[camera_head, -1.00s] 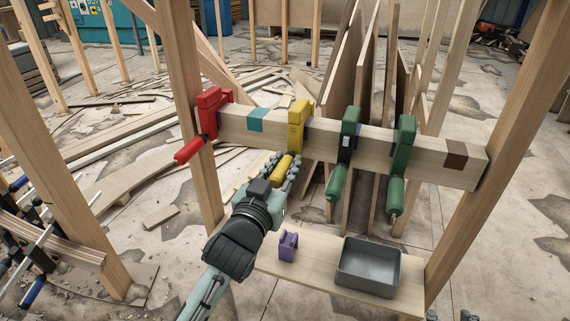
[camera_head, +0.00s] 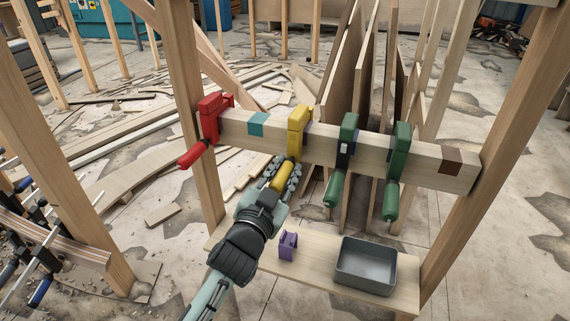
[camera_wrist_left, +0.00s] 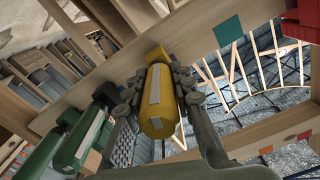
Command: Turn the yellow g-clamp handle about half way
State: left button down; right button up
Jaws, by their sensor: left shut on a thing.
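The yellow g-clamp (camera_head: 298,122) sits on the horizontal wooden beam (camera_head: 332,148), between a red clamp and two green ones. Its yellow handle (camera_head: 282,177) hangs down toward me and also shows in the left wrist view (camera_wrist_left: 158,100), with a pale stripe along it. My left gripper (camera_head: 280,174) is shut on the yellow handle, with a finger on each side of it; the fingers also show in the wrist view (camera_wrist_left: 160,90). My right gripper is in neither view.
A red clamp (camera_head: 211,117) is left on the beam; two green clamps (camera_head: 347,140) (camera_head: 400,150) are right. A teal patch (camera_head: 257,124) and a brown patch (camera_head: 451,161) mark the beam. Below, a shelf (camera_head: 318,268) bears a purple block (camera_head: 288,245) and a grey bin (camera_head: 366,265).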

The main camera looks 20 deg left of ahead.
pick_arm(q)
jog(key=m+p, duration=0.4)
jog(key=m, duration=0.6)
jog(key=shift+d+m+p, duration=0.1)
jog(key=shift+m+p, duration=0.2)
jog(key=shift+p, duration=0.05)
jog(key=shift+m+p, duration=0.3)
jog(key=shift+m, duration=1)
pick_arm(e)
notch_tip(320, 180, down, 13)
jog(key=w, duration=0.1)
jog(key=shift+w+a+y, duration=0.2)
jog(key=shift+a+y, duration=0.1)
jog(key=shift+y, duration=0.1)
pick_arm(q)
jog(key=shift+m, duration=0.3)
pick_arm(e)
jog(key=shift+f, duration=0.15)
pick_arm(q)
jog(key=c, duration=1.3)
grip_release()
jog(key=shift+f, duration=0.1)
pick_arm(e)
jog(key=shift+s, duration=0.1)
